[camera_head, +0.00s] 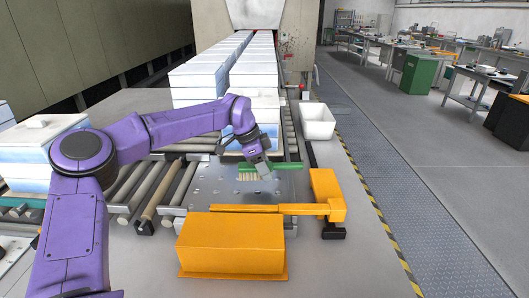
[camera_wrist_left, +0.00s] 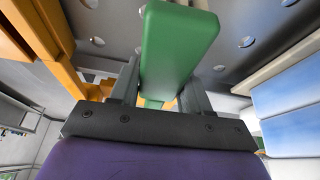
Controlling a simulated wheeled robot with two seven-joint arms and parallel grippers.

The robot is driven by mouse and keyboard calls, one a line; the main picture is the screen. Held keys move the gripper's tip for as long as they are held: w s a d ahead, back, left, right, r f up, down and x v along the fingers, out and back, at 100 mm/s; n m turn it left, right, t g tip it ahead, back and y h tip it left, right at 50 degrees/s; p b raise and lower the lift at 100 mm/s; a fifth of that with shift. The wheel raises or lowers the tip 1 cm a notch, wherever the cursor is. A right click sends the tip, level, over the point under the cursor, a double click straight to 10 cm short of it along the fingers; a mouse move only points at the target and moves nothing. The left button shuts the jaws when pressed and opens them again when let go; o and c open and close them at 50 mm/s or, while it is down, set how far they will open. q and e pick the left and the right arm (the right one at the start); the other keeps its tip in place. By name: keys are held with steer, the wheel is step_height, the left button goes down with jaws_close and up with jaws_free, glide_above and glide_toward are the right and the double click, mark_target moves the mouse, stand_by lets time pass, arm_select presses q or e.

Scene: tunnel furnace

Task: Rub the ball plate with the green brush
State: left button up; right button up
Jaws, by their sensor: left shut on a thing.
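The green brush (camera_head: 289,166) is held in my left gripper (camera_head: 262,168), with its pale bristles facing down over the ball plate (camera_head: 275,193). The plate is a grey metal sheet dotted with small balls, set among the rollers. The bristles are at or just above the plate; I cannot tell if they touch. In the left wrist view the green brush (camera_wrist_left: 180,45) stands between the fingers of my left gripper (camera_wrist_left: 158,85), and the ball plate (camera_wrist_left: 232,22) lies beyond. My right gripper is not in view.
An orange box (camera_head: 232,245) and an orange arm-like fixture (camera_head: 325,195) border the plate at the front and right. A white bin (camera_head: 317,122) stands behind right. White and blue blocks (camera_head: 205,78) fill the conveyor behind. The grey surface at front right is clear.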

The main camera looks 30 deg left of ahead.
arm_select(q)
steer(key=shift+r+p, duration=1)
steer(key=shift+r, duration=1.2)
